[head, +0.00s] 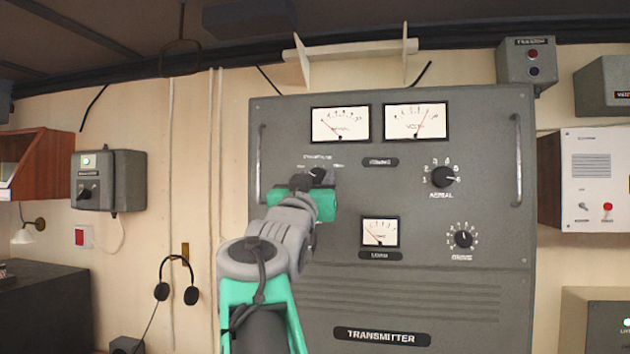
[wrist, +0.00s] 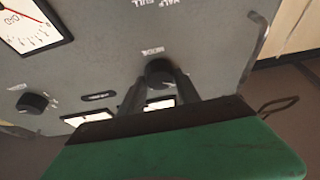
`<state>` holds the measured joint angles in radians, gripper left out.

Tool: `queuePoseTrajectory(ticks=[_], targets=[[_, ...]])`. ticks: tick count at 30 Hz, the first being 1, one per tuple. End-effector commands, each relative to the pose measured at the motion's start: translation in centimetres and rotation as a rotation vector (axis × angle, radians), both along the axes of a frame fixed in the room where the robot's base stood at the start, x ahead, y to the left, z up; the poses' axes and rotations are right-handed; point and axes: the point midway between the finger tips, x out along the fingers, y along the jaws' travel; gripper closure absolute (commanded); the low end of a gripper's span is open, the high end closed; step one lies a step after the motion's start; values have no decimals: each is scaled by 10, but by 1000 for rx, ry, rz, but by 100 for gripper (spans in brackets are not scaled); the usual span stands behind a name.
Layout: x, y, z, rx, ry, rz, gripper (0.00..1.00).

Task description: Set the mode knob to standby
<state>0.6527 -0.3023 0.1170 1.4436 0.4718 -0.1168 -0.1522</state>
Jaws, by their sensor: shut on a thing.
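The mode knob (wrist: 160,70) is a dark round knob on the face of the grey transmitter panel (head: 430,230). In the head view the knob (head: 318,174) sits at the panel's upper left, below a gauge. My gripper (head: 317,184) reaches it from below, its teal body in front of the panel. In the wrist view my gripper's (wrist: 160,84) two dark fingers stand on either side of the knob and are shut on it. The labels MODE, HALF and FULL show there. The standby mark cannot be read, and the knob's pointer direction cannot be told.
A vertical handle (head: 261,160) runs just left of my gripper. The aerial knob (head: 442,177) and another knob (head: 463,239) are on the right, with meters above and a small meter (head: 380,232) below. A headset (head: 176,282) hangs on the left wall.

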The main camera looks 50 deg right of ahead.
Motion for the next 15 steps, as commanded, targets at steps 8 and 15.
queuePoseTrajectory(ticks=[8, 15], targets=[[0, 0, 0, 2, -4, -1, 100], [1, 0, -3, 28, -64, -1, 100]])
